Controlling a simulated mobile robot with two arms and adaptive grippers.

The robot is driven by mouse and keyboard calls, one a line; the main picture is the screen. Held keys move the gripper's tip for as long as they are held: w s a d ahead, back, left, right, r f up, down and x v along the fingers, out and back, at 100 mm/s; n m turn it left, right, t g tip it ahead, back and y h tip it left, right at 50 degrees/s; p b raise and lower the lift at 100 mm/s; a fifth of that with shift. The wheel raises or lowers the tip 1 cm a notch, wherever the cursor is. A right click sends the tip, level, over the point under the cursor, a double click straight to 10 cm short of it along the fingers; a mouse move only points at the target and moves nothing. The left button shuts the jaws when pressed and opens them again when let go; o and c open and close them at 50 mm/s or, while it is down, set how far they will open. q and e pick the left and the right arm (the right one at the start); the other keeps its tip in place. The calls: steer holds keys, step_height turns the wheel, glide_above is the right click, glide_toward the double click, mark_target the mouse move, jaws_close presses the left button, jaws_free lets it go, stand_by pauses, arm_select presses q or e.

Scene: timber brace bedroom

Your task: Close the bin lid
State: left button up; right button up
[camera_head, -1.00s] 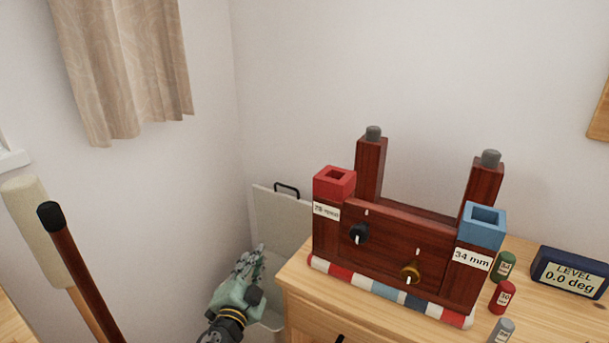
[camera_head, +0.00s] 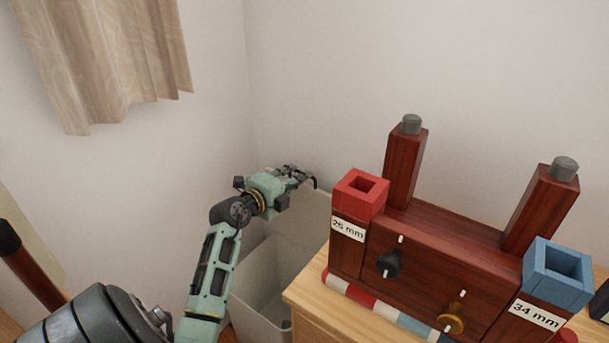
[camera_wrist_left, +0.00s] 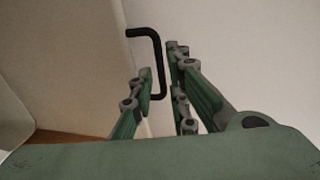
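The pale bin (camera_head: 252,284) stands in the corner, left of the wooden cabinet, with its top open. Its lid (camera_head: 306,214) is raised upright at the back, partly hidden by my arm and the cabinet. My left gripper (camera_head: 296,176) is at the top edge of the lid, by the black handle (camera_head: 314,182). In the left wrist view the black bar handle (camera_wrist_left: 157,60) reaches down between the two fingers (camera_wrist_left: 160,92). The fingers are apart, with gaps beside the bar. My right gripper is not in view.
The wooden cabinet (camera_head: 304,293) stands close at the right. On it is a dark red wooden device (camera_head: 440,260) with red and blue square sockets and two posts. A curtain (camera_head: 100,65) hangs at left. A brown stick (camera_head: 35,278) leans at lower left.

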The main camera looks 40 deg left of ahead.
arm_select(q)
steer(key=shift+w+a+f+b, duration=0.1)
steer(key=shift+w+f+b, duration=0.05)
steer(key=shift+w, duration=0.75)
steer(key=shift+w+a+f+b, duration=0.1)
steer(key=shift+w+f+b, duration=0.05)
steer(key=shift+w, duration=0.7)
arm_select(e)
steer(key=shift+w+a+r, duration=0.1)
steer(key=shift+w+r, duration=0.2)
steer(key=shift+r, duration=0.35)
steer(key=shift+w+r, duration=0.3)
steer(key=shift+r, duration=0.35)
arm_select(q)
jaws_close()
